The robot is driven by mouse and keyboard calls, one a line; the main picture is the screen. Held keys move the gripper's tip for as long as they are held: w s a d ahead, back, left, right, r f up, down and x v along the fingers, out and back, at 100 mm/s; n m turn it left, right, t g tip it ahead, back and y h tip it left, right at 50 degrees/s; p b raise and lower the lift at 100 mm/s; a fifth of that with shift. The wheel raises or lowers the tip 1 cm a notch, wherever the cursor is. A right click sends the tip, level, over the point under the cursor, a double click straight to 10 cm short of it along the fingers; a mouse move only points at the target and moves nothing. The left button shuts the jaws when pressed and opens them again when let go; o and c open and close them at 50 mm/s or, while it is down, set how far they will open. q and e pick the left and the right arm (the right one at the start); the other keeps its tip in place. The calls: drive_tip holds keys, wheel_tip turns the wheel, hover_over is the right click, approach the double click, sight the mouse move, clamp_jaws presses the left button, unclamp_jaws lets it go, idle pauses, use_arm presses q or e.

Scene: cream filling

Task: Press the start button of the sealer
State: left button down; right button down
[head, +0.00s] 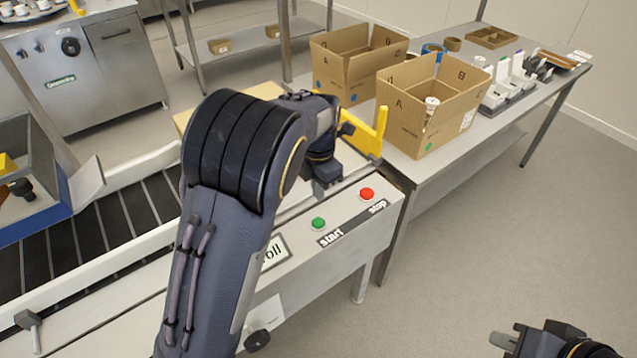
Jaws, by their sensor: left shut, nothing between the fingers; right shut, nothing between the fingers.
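The sealer (345,240) is a pale machine with a conveyor at its left. Its green start button (318,224) sits on the near right ledge above the label "start". The red stop button (367,194) is further back to the right, beside the label "stop". My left arm reaches across the machine, and my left gripper (325,184) is shut and empty, above the ledge just behind the green button and left of the red one. It looks apart from both buttons. My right gripper (508,339) is shut and empty, low at the bottom right, away from the sealer.
A yellow bracket (379,130) stands right behind my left gripper. A table at the right holds two open cardboard boxes (430,105) (355,62) and small items. A blue tray (65,210) is on the conveyor (120,215) at the left. The floor at the right is clear.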

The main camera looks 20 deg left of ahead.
sight(318, 222)
use_arm(q)
wheel_tip(318, 222, down, 10)
drive_tip(key=shift+r, duration=0.25)
